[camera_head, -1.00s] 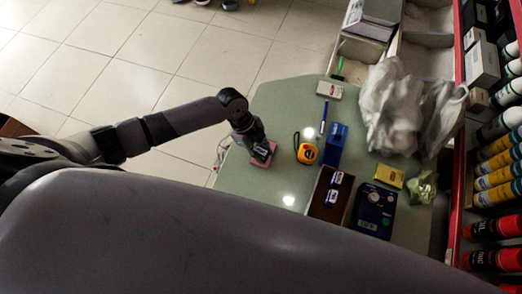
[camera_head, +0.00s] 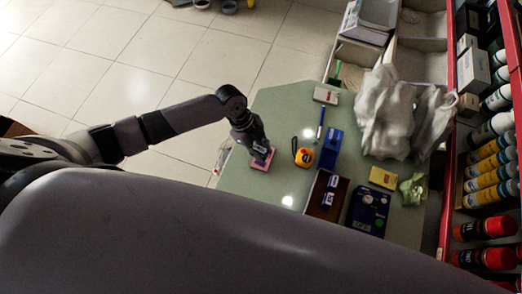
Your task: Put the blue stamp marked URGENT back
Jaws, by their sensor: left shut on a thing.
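My left gripper (camera_head: 261,153) is at the left side of the green counter top (camera_head: 235,178), pointing down. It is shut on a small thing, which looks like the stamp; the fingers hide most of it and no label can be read. A pink pad (camera_head: 260,166) lies directly under it; I cannot tell whether the held thing touches it. A brown open box (camera_head: 316,207) to the right holds two small blue-and-white stamps (camera_head: 332,182), their marks too small to read. My right gripper is out of view.
A yellow tape measure (camera_head: 304,157) lies between the gripper and a blue holder (camera_head: 331,148). A dark blue box (camera_head: 368,211), a yellow box (camera_head: 383,178) and crumpled plastic bags (camera_head: 388,115) stand farther right. The counter's near left part is clear.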

